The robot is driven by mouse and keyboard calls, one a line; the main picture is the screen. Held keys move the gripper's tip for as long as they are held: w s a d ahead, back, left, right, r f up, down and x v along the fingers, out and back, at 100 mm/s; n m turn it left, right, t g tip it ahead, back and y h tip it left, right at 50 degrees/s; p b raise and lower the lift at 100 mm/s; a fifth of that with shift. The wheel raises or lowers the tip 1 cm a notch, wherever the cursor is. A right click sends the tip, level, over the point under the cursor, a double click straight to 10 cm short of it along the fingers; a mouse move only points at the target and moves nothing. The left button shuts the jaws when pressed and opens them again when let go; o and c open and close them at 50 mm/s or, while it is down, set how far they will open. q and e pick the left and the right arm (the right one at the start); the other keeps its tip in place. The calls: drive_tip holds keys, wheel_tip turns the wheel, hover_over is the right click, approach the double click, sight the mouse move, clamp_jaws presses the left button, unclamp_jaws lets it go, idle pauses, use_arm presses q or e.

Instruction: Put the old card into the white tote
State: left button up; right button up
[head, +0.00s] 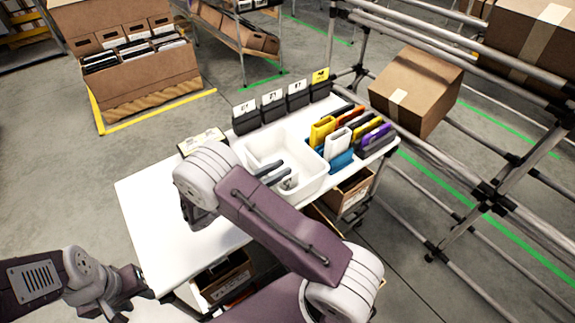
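The white tote (317,187) stands on the white table, open at the top. My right gripper (273,174) reaches over and into its left part. Its two dark fingers look apart, with nothing clearly between them. A small greyish item (288,184) shows inside the tote near the fingertips; I cannot tell what it is. Black holders with white cards (272,97) stand along the back edge, and one at the right end has a yellow card (320,75). A pale card (202,141) lies partly behind my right arm. I cannot tell which is the old one. My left gripper (125,287) is at lower left, off the table.
The table's left part (150,205) is clear. A tilted carton (415,88) sits on the pipe rack at right. A large carton (150,85) stands back left.

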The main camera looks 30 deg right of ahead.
drive_tip(key=a, duration=0.9)
drive_tip(key=shift+s, duration=0.35)
drive_tip(key=shift+d, duration=0.1)
